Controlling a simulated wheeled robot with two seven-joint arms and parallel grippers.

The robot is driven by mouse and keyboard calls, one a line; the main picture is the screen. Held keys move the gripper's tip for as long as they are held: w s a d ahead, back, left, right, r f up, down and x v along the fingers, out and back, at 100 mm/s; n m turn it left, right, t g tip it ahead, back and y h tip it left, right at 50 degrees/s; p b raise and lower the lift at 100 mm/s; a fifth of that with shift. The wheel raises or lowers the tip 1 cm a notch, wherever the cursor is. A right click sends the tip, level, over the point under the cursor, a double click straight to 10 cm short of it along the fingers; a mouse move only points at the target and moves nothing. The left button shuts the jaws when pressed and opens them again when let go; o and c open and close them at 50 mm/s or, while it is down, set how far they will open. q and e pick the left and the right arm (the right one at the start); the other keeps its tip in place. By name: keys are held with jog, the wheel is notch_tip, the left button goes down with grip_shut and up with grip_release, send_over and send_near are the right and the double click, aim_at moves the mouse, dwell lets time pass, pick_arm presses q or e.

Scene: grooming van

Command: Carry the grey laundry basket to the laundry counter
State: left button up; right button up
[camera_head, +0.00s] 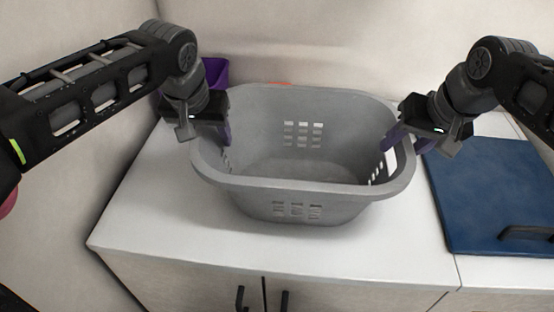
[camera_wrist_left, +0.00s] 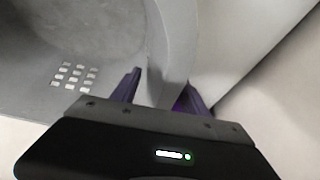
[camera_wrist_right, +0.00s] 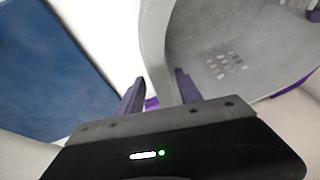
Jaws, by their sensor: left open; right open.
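The grey laundry basket (camera_head: 300,206) stands upright and looks empty on a white counter (camera_head: 160,215). My left gripper (camera_head: 222,132) is at the basket's left end. In the left wrist view its open purple fingers (camera_wrist_left: 158,92) stand on either side of the basket's rim (camera_wrist_left: 172,40). My right gripper (camera_head: 392,140) is at the basket's right end. In the right wrist view its open fingers (camera_wrist_right: 160,90) straddle the basket's rim (camera_wrist_right: 154,45). I cannot tell whether any finger touches the rim.
A dark blue board or lid (camera_head: 485,195) with a black handle lies to the right of the basket. A purple object (camera_head: 215,72) stands behind the basket at the left. Walls close off the back and left. Cabinet doors with dark handles (camera_head: 284,300) are below the counter.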

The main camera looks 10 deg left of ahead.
aim_at(202, 129)
pick_arm(q)
jog(key=v, duration=0.7)
jog(key=shift+s, duration=0.1)
pick_arm(e)
jog(key=v, duration=1.2)
dwell(0.4)
